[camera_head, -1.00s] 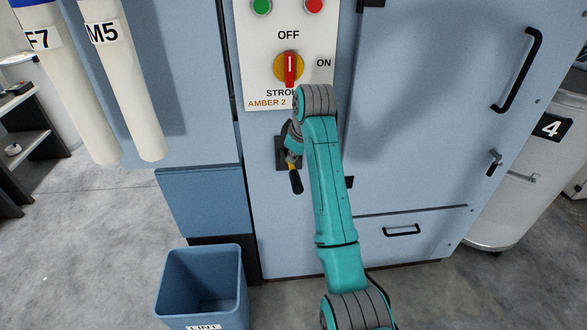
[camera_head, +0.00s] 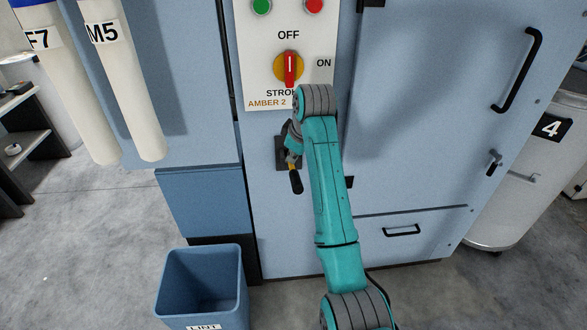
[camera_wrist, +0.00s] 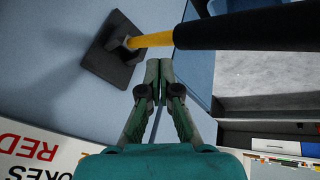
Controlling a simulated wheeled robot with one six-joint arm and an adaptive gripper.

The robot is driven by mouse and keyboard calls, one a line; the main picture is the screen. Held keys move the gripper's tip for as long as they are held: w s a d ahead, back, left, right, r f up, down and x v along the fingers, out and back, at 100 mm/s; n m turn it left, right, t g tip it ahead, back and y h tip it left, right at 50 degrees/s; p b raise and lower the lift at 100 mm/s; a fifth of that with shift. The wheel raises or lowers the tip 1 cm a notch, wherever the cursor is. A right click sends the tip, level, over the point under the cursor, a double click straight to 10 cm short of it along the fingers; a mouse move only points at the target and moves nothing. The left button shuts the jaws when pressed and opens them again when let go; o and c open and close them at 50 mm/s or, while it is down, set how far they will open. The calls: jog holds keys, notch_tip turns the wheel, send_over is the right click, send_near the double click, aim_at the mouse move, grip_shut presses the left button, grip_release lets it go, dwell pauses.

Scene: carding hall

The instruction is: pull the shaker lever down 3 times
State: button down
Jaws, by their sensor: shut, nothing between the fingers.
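The shaker lever has a yellow shaft (camera_wrist: 152,39) and a black grip (camera_head: 296,181). It comes out of a dark square plate (camera_head: 280,152) on the blue machine front and points downward in the head view. In the wrist view the black grip (camera_wrist: 245,28) runs to the upper right from the plate (camera_wrist: 112,58). My gripper (camera_wrist: 158,70) is shut and empty, its fingertips close beside the lever where shaft meets grip. I cannot tell whether they touch it. In the head view my gripper (camera_head: 293,157) partly covers the plate and shaft.
A control panel (camera_head: 255,45) with a green button, a red button and a yellow-red rotary switch (camera_head: 289,68) is above the lever. A blue bin (camera_head: 170,290) stands on the floor at lower left. A door handle (camera_head: 520,70) juts out at right. White tubes (camera_head: 130,90) hang at left.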

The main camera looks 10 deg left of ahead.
jog(key=shift+f, duration=0.1)
jog(key=shift+s+f, duration=0.15)
jog(key=shift+f, duration=0.15)
